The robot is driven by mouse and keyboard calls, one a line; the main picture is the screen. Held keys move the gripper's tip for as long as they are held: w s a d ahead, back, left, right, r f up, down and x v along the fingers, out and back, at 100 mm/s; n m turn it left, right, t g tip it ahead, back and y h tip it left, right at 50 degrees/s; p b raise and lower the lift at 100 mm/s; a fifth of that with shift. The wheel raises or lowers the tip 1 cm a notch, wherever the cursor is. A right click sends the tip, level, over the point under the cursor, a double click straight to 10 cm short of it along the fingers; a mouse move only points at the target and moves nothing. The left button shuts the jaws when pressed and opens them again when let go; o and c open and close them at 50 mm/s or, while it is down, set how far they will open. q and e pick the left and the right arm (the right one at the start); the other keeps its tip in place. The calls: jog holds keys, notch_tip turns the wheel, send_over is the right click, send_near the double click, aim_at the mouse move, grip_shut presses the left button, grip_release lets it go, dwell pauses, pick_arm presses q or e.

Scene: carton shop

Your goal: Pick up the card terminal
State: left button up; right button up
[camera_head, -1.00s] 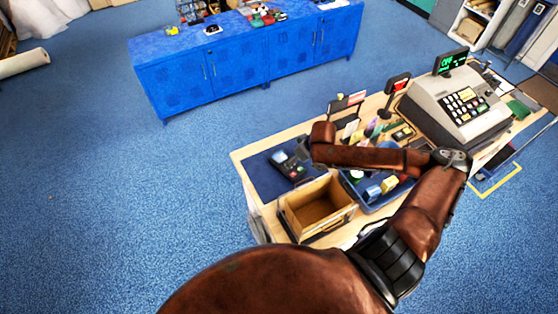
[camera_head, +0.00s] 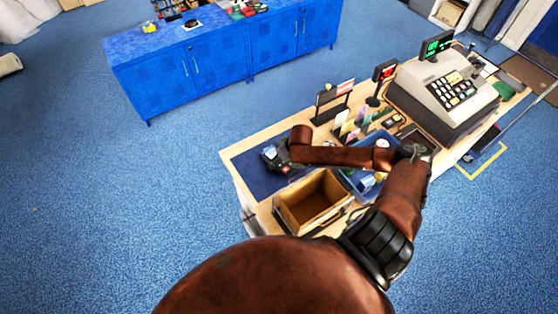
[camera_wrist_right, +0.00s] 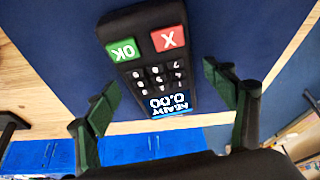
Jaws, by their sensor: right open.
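The card terminal (camera_head: 270,154) is black and lies on a dark blue mat (camera_head: 256,182) at the left end of the counter. In the right wrist view the terminal (camera_wrist_right: 152,60) shows a red X key, a green OK key, dark keys and a lit display reading 0.00. My right gripper (camera_wrist_right: 163,80) is open, with one finger on each side of the terminal and a visible gap to both sides. In the head view my right gripper (camera_head: 284,153) is small and dark beside the terminal, partly covering it. My left gripper is not in view.
An open cardboard box (camera_head: 312,202) stands in front of the mat. A blue tray (camera_head: 346,182) with small items sits partly under my right forearm. Card holders (camera_head: 333,101) and a cash register (camera_head: 442,95) stand farther right. A blue cabinet (camera_head: 225,65) is across open carpet.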

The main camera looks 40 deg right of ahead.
jog(key=shift+c, duration=0.5)
jog(key=c, duration=1.5)
